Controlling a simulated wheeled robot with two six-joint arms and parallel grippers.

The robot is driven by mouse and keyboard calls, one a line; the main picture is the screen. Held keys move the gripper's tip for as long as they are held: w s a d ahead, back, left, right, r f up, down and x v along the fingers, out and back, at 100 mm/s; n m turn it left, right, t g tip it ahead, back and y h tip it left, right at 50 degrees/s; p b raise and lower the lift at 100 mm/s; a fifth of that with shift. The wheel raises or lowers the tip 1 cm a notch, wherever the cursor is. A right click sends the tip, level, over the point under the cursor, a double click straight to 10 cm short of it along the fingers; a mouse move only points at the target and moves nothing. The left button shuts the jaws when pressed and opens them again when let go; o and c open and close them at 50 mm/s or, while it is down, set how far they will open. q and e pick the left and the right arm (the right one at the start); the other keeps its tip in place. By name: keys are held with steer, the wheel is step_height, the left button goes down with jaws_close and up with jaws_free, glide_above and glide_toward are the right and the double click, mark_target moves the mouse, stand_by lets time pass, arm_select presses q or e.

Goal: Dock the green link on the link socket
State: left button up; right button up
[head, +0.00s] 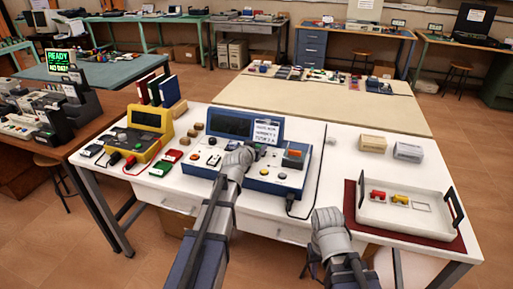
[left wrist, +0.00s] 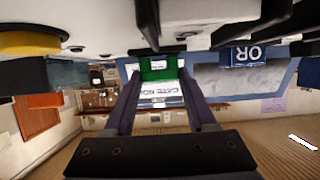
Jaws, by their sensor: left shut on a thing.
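My left gripper (left wrist: 158,82) is shut on the green link (left wrist: 158,68), which sits between its fingertips in the left wrist view. In the head view my left gripper (head: 243,152) is over the front middle of the blue console (head: 203,172); its wrist hides the fingertips and the green link. A dark part meets the green link's upper side in the left wrist view. I cannot make out the link socket or tell whether the link touches it. My right gripper (head: 328,240) is at the table's front edge, its fingers hidden.
A white tray (head: 410,222) with a red piece (head: 378,196), a yellow piece (head: 400,199) and a pale outline stands on the right. A yellow instrument (head: 140,132) stands left of the console. Two pale blocks (head: 373,144) (head: 408,152) lie behind the tray.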

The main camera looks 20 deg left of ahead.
arm_select(q)
steer(key=shift+f+b, duration=0.35)
steer(key=shift+f, duration=0.15)
steer(key=o, duration=1)
steer(key=shift+o, duration=0.2)
steer(key=shift+s, duration=0.1)
steer(key=shift+p+v, duration=2.1)
steer(key=shift+v, duration=3.4)
steer(key=shift+r, duration=0.1)
